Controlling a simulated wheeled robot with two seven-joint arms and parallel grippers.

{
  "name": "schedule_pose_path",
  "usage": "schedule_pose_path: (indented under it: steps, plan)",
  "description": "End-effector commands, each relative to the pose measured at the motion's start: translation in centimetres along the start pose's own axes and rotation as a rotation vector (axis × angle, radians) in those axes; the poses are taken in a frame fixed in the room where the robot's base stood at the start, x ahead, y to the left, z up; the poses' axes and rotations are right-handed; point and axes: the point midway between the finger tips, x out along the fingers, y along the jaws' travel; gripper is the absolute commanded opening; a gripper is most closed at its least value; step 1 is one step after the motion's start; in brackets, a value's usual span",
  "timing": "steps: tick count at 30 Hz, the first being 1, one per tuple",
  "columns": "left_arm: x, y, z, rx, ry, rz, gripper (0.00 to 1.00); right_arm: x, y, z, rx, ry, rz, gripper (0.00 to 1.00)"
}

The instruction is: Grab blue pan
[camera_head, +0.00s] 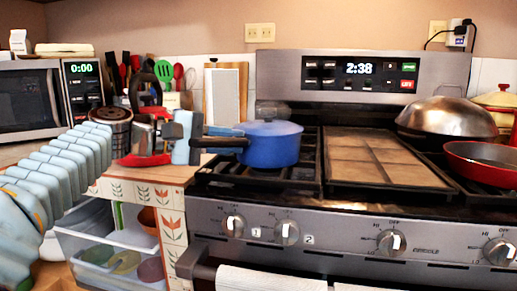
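The blue pan (272,148) is a deep blue pot with a lid, upright on the left burner of the stove. Its dark handle (222,142) points left over the counter edge. My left gripper (212,135) is at this handle, coming from the left. A light blue finger part lies along the handle's upper side. The far finger is hidden or blends with the handle, so I cannot tell whether the gripper is closed on it. My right gripper is not in view.
A griddle (380,158) covers the stove's middle. A domed metal lid (447,118) and a red pan (482,160) are on the right. A microwave (40,95) and utensils (130,75) stand at the left. Towels (270,278) hang in front.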

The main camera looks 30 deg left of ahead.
Motion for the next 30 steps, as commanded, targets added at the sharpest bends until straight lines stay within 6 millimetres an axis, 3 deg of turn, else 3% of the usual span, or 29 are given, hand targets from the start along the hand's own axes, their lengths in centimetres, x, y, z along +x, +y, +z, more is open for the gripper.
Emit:
schedule_pose_path:
  steps: [19, 30]
  plan:
    - [-0.1, 0.4, 0.1, 0.002, 0.0, 0.002, 0.0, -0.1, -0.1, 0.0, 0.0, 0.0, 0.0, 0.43]
    - [-0.6, 3.2, 0.4, 0.005, -0.001, 0.003, 0.0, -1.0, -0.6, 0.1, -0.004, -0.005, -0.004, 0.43]
